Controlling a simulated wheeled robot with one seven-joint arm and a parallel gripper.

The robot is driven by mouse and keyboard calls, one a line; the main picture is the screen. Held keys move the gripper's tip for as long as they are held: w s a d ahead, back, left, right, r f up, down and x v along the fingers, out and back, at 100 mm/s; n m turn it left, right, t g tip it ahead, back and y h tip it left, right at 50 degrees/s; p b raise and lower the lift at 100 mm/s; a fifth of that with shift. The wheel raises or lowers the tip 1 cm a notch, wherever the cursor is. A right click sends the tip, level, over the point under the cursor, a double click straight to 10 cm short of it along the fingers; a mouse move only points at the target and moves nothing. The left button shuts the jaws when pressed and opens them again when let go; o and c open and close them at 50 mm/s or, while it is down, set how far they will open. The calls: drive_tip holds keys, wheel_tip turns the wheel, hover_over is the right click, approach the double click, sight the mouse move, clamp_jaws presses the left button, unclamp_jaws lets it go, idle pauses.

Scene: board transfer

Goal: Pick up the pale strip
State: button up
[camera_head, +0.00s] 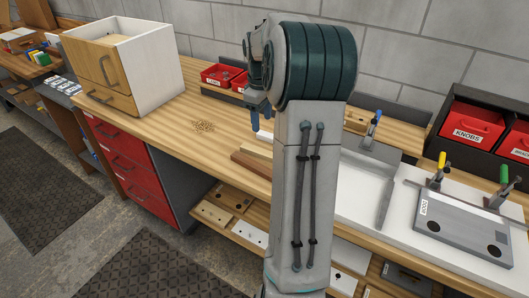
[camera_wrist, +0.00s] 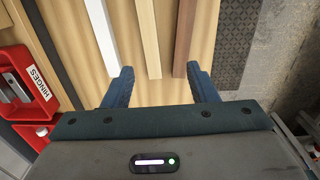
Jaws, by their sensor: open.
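Three strips lie side by side in the wrist view: a white strip (camera_wrist: 101,32), a pale wood strip (camera_wrist: 148,38) in the middle, and a browner strip (camera_wrist: 182,36) on the right. My gripper (camera_wrist: 160,71) is open, with blue fingers. The near ends of the pale wood strip and the browner strip show between the fingertips; the white strip ends near the left fingertip. I cannot tell the height above them. In the head view my gripper (camera_head: 259,110) is partly hidden by my arm, above the white strip (camera_head: 264,135) and a brown strip (camera_head: 251,164).
A red bin labelled HINGES (camera_wrist: 30,85) is left of my gripper in the wrist view. In the head view, a drawer cabinet (camera_head: 150,65) stands on the workbench (camera_head: 165,110) at left. A grey plate (camera_head: 463,228) and clamps are at right. Small bits lie on the bench.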

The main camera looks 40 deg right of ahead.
drive_tip(key=d+f, duration=0.1)
drive_tip(key=f, duration=0.2)
drive_tip(key=d+f, duration=0.1)
drive_tip(key=f, duration=0.2)
drive_tip(key=d+f, duration=0.1)
drive_tip(key=f, duration=0.2)
drive_tip(key=shift+w, duration=0.15)
drive_tip(key=f, duration=0.1)
drive_tip(key=f+p, duration=0.1)
drive_tip(key=f, duration=0.2)
drive_tip(key=shift+s+a+f, duration=0.1)
drive_tip(key=shift+s+f, duration=0.15)
drive_tip(key=shift+s, duration=0.15)
drive_tip(key=shift+f, duration=0.6)
drive_tip(key=c, duration=1.1)
